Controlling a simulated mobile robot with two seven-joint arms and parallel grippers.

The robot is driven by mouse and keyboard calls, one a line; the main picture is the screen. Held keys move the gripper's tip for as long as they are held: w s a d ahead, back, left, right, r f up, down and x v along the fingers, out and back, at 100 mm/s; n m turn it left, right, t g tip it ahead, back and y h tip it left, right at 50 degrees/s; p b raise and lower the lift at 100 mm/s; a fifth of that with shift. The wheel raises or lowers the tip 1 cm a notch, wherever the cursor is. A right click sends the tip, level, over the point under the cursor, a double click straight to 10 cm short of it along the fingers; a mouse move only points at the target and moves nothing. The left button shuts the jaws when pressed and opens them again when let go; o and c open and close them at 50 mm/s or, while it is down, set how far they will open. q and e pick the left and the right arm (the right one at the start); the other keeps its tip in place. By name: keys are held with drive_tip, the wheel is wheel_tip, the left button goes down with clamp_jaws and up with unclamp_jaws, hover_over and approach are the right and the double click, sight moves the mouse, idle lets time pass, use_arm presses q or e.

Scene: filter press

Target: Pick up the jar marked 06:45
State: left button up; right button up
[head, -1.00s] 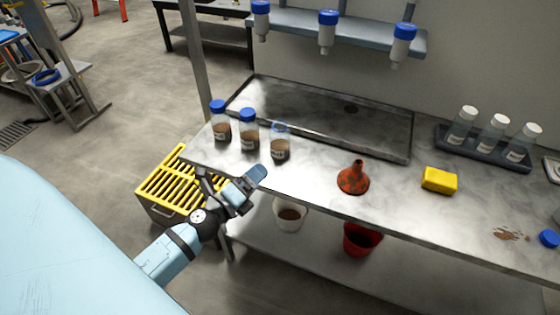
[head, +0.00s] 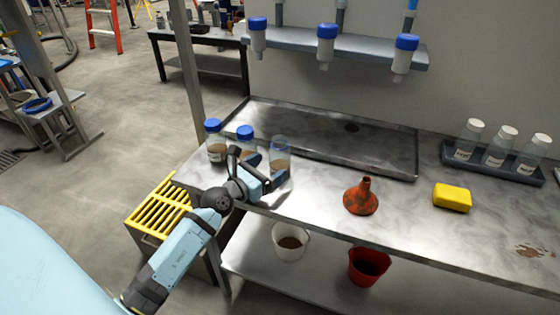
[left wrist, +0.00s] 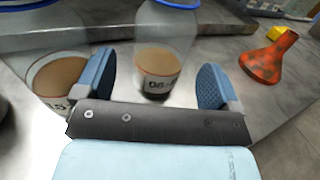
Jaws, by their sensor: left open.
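Three jars of brown material stand at the bench's left end: a blue-capped left jar (head: 215,151), a blue-capped middle jar (head: 245,133) partly hidden by my gripper, and a clear right jar (head: 280,150) with no solid cap showing. My left gripper (head: 262,172) is open, close in front of the middle and right jars. In the left wrist view, a jar (left wrist: 162,60) whose label begins "06" stands beyond and between the open fingers (left wrist: 158,85); the rest of the label is unclear. Another jar (left wrist: 58,72), its label ending in 5, stands left, partly behind the left finger.
An orange-red funnel (head: 361,197) and a yellow sponge (head: 452,197) are to the right on the bench. A shallow metal tray (head: 400,163) lies behind. White-capped bottles stand in a rack (head: 452,158). Blue-capped bottles hang from a shelf (head: 365,55) above.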

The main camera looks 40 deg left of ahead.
sight(282, 158)
use_arm(q)
drive_tip(key=shift+w+d+r, duration=0.1)
drive_tip(key=shift+w+d, duration=0.05)
drive_tip(key=shift+w, duration=0.75)
drive_tip(key=shift+w+d, duration=0.2)
drive_tip(key=shift+w, duration=0.75)
drive_tip(key=shift+w+d+r, duration=0.1)
drive_tip(key=shift+w+d, duration=0.05)
drive_tip(key=shift+w, duration=0.75)
drive_tip(key=shift+c, duration=0.5)
drive_tip(key=c, duration=1)
